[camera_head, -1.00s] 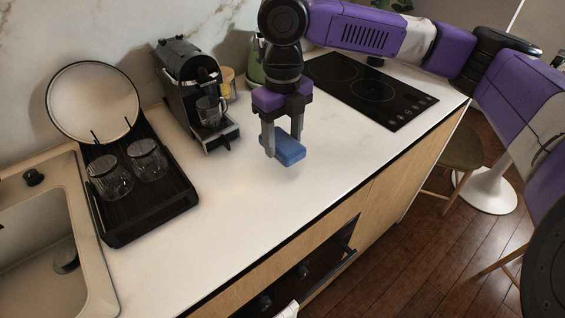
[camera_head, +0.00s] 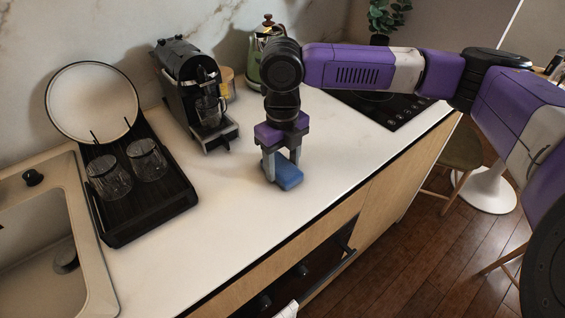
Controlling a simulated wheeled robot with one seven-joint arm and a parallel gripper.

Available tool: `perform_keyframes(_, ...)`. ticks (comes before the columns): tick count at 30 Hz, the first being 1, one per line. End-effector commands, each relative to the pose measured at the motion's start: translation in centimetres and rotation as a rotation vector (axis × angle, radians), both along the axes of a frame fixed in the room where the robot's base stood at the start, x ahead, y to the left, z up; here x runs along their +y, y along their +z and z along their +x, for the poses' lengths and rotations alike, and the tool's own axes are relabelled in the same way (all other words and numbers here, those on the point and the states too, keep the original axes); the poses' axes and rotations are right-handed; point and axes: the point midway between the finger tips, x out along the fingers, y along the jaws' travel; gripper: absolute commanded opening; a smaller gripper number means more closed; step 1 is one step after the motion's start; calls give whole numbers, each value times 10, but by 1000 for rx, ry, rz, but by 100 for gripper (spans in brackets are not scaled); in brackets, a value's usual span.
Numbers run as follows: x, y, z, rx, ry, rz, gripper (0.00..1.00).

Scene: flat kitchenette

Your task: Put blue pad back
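The blue pad (camera_head: 288,175) is a small blue block at the middle of the white countertop, in the head view. My gripper (camera_head: 280,171) points down over it, with its two grey fingers on either side of the pad. The fingers appear shut on the pad. The pad is at or very near the counter surface; I cannot tell whether it touches. Part of the pad is hidden behind the near finger.
A black coffee machine (camera_head: 188,82) stands behind and left of my gripper. A black drying rack (camera_head: 150,206) with two glasses and a plate is at left, beside the sink (camera_head: 40,250). A dark cooktop (camera_head: 385,108) lies at right. The counter's front is clear.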

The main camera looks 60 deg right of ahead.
Motion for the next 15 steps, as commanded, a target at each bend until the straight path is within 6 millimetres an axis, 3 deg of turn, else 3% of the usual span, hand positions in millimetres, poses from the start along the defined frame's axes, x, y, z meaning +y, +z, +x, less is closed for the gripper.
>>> perform_keyframes(1,0,0,0,0,0,0,65)
perform_keyframes(3,0,0,0,0,0,0,75)
perform_keyframes(15,0,6,0,0,0,0,75)
